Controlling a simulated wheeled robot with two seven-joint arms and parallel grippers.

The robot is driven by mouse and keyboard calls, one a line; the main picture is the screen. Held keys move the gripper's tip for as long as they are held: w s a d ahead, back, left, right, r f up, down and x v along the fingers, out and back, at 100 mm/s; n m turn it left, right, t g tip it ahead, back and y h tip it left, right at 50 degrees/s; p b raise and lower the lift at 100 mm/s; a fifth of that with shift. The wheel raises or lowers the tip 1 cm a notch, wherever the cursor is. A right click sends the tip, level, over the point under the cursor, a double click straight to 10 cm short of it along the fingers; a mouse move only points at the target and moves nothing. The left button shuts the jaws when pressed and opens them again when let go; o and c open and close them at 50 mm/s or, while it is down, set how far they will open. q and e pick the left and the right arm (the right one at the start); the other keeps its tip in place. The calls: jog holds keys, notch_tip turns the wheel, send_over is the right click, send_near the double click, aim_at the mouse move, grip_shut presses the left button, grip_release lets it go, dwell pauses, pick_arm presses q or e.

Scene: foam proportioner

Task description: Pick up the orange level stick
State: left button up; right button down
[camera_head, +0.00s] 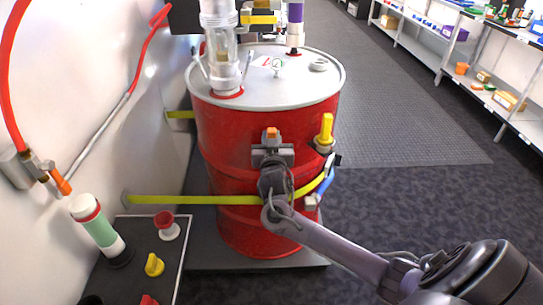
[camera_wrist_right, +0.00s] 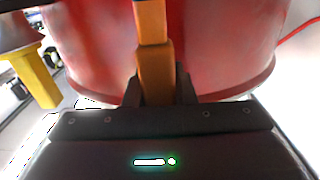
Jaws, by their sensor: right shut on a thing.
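The orange level stick (camera_wrist_right: 153,65) stands between the fingers of my right gripper (camera_wrist_right: 160,92) in the right wrist view, in front of the red drum. In the head view only its orange tip (camera_head: 271,133) shows above my right gripper (camera_head: 272,155). The gripper is shut on the stick, and the fingers and wrist hide its lower part. Whether the stick is clear of its mount cannot be told. My left gripper is not in view.
The red drum (camera_head: 230,125) has a yellow handle (camera_head: 326,128) right of my gripper, also in the right wrist view (camera_wrist_right: 37,78). A yellow strap (camera_head: 190,200) crosses it. A panel with knobs (camera_head: 140,275) is at lower left. Shelves (camera_head: 440,45) stand far right; the floor between is clear.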

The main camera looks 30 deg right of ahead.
notch_tip(320, 180, up, 20)
dwell(0.6)
notch_tip(320, 180, up, 12)
jog(key=p, duration=1.1)
jog(key=shift+p, duration=0.35)
